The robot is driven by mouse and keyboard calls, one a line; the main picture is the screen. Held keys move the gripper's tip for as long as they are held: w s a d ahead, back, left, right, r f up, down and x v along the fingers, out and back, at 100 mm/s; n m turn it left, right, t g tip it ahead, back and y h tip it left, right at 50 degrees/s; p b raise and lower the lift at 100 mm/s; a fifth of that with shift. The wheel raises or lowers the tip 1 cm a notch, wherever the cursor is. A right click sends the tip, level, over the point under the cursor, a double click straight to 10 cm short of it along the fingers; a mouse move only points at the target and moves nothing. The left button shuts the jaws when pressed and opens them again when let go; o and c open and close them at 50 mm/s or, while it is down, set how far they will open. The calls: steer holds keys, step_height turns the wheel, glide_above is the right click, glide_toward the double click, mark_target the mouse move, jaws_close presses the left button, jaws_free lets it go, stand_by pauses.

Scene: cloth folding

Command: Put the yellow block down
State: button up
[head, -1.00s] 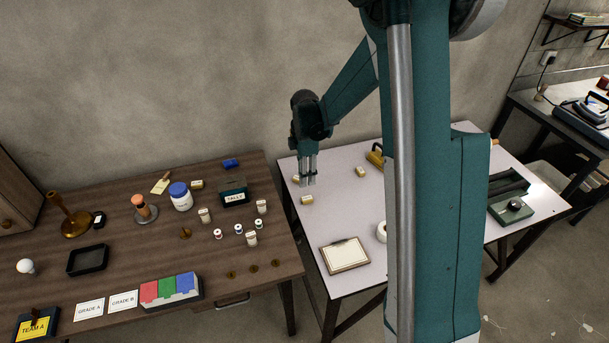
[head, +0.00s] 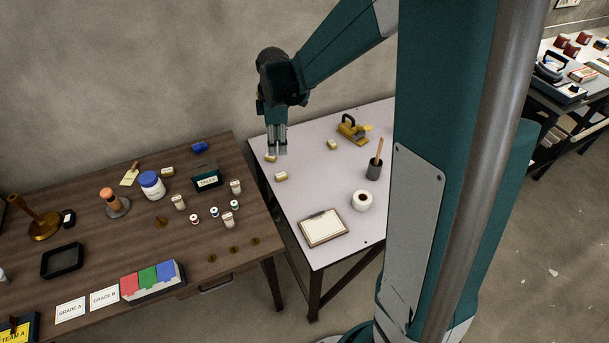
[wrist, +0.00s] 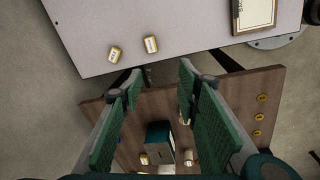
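Small yellowish blocks with pale labels lie on the white table (head: 300,195): one at its left edge (head: 270,158), one a little nearer (head: 281,177) and one farther right (head: 333,144). I cannot tell which is the task's yellow block. My gripper (head: 277,152) points down beside the left-edge block in the head view. In the wrist view my gripper (wrist: 160,75) has its green-padded fingers wide apart with nothing between them. Two blocks, one left (wrist: 114,53) and one right (wrist: 150,44), lie beyond the fingertips there, apart from them.
The white table also holds a clipboard (head: 322,228), a white roll (head: 362,201), a dark cup (head: 374,170) and a brass-coloured tool (head: 352,129). The brown table (head: 120,236) at left is crowded with jars, blocks and cards. A gap separates the tables.

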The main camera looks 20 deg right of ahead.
steer(key=s+a+r+m+t, duration=0.1)
steer(key=s+r+m+t, duration=0.1)
steer(key=s+r+m, duration=0.6)
steer(key=s+a+r+m+t, duration=0.2)
steer(key=s+r, duration=0.4)
steer(key=s, duration=0.6)
steer(key=s+m+t, duration=0.2)
steer(key=s+m, duration=0.2)
steer(key=s, duration=0.5)
steer(key=shift+s+a+r+m, duration=0.2)
steer(key=shift+r+m, duration=0.05)
steer(key=shift+m, duration=0.15)
steer(key=shift+f, duration=0.15)
step_height(320, 180, down, 11)
steer(key=b, duration=1.1)
